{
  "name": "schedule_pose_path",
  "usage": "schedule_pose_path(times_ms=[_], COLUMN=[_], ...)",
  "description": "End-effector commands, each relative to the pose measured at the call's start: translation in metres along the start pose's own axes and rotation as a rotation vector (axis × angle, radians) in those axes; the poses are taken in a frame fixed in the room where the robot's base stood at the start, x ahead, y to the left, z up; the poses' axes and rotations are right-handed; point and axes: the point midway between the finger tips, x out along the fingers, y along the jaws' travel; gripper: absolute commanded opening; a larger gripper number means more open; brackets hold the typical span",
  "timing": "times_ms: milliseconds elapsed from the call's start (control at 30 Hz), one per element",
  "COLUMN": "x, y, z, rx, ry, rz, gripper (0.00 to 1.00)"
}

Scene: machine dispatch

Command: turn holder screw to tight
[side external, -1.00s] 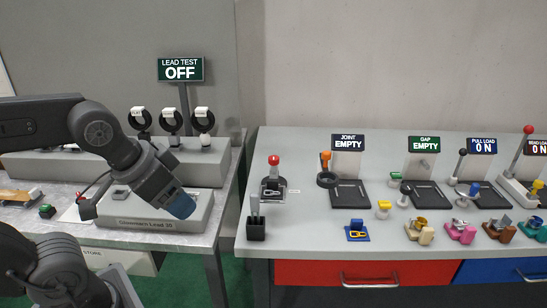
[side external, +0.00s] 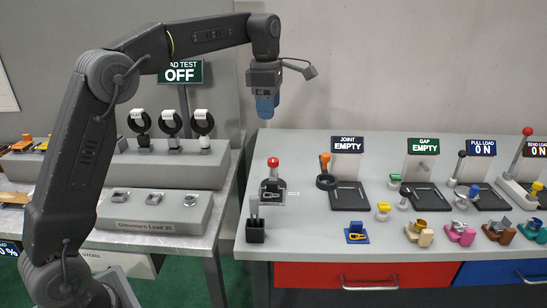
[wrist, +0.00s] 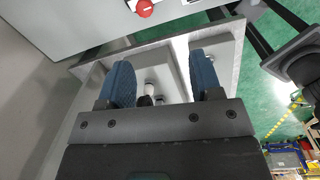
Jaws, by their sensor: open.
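My gripper (side external: 265,105) is raised high in front of the wall, above the gap between the two benches, with its blue fingers pointing down. In the wrist view my gripper (wrist: 160,65) shows two blue fingers apart with nothing held between them. I cannot tell which part is the holder screw. Small metal fittings (side external: 121,196) sit on the grey block labelled "Glowworn Load 30" or similar. On the right bench stand a small blue holder (side external: 357,233) with yellow parts and several coloured holders, such as a tan one (side external: 425,239). My gripper touches none of these.
A red-knobbed lever (side external: 273,162) and a black cup (side external: 256,232) stand at the right bench's left end. Upright black rings (side external: 172,123) stand on the back-left shelf. An orange-knobbed lever (side external: 325,158) and black trays (side external: 349,196) stand farther right.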

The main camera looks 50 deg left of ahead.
Motion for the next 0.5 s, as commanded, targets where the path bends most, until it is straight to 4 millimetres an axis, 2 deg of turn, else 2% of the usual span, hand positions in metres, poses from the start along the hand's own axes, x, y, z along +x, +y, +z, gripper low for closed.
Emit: schedule_pose_path(times_ms=[33, 100, 200, 367, 500], x=[0.010, 0.019, 0.027, 0.034, 0.048], y=[0.013, 0.025, 0.035, 0.040, 0.038], z=[0.001, 0.002, 0.002, 0.002, 0.001], rx=[-0.089, -0.203, -0.310, -0.370, -0.370], ry=[0.009, 0.021, 0.033, 0.041, 0.042], rz=[-0.017, -0.034, -0.048, -0.057, -0.058], gripper=[0.59, 0.59, 0.59, 0.59, 0.59])
